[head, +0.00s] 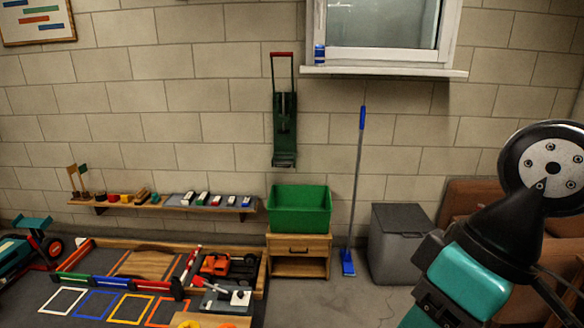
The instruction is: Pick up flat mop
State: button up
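The flat mop (355,186) stands upright against the block wall, slightly tilted. It has a blue grip at the top, a thin grey pole and a blue flat head (347,262) on the floor. It stands between the small wooden cabinet and the grey bin, and nothing hides it. Part of my arm, black and teal with a round metal-faced joint, fills the lower right, apart from the mop. My gripper's fingers do not show in this view.
A grey lidded bin (398,243) stands right of the mop. A green tub (300,210) sits on a wooden cabinet (299,256) to its left. A windowsill (385,72) juts out above. A toy-car track (150,262) covers the left floor. Floor before the mop looks clear.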

aim_at(348, 268)
jog(key=z, duration=0.1)
jog(key=i, duration=2.1)
jog(key=z, duration=0.85)
jog(key=i, duration=1.15)
jog(key=z, duration=0.3)
